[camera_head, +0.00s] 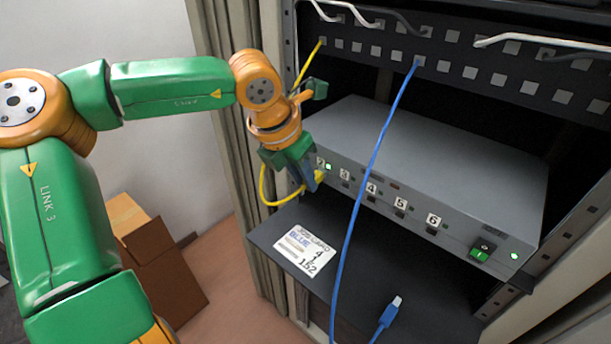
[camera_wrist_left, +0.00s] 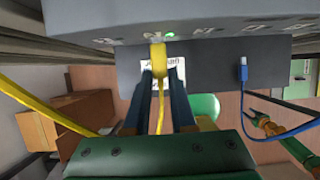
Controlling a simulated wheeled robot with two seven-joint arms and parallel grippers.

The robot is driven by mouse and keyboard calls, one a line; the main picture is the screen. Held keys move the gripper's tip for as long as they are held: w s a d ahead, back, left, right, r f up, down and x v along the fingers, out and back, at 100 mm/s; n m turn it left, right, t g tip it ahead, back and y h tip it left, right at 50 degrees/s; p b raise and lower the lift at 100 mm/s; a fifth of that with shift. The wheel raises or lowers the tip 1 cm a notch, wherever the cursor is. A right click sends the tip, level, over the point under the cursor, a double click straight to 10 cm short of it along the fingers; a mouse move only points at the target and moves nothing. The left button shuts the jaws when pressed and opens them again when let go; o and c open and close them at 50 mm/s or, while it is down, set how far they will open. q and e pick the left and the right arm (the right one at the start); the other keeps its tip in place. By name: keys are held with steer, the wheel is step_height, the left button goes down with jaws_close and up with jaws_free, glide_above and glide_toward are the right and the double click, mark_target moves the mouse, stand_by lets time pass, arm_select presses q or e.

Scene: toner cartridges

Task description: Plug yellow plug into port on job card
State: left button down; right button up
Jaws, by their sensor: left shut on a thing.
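My left gripper (camera_head: 312,182) is shut on the yellow plug (camera_head: 320,175) at the front of the grey switch box (camera_head: 430,150). In the left wrist view, the yellow plug (camera_wrist_left: 158,58) meets the box face between the blue fingers (camera_wrist_left: 160,82); how deep it sits is hidden. A green light (camera_head: 328,166) glows beside it, near label 2. The yellow cable (camera_head: 264,188) loops behind my gripper.
A blue cable (camera_head: 370,185) hangs across the box front. Its loose blue plug (camera_head: 390,311) lies on the dark shelf (camera_head: 425,280). A patch panel (camera_head: 450,66) is above. Cardboard boxes (camera_head: 160,262) stand on the floor at left.

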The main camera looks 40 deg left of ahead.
arm_select(q)
steer(key=s+b, duration=0.1)
steer(key=s, duration=0.2)
steer(key=shift+a+b, duration=0.1)
steer(key=shift+b, duration=0.2)
stand_by(0.3)
steer(key=shift+s, duration=0.15)
steer(key=s, duration=0.1)
steer(key=s+r+b, duration=0.1)
steer(key=shift+s+a, duration=0.15)
steer(key=shift+s, duration=0.25)
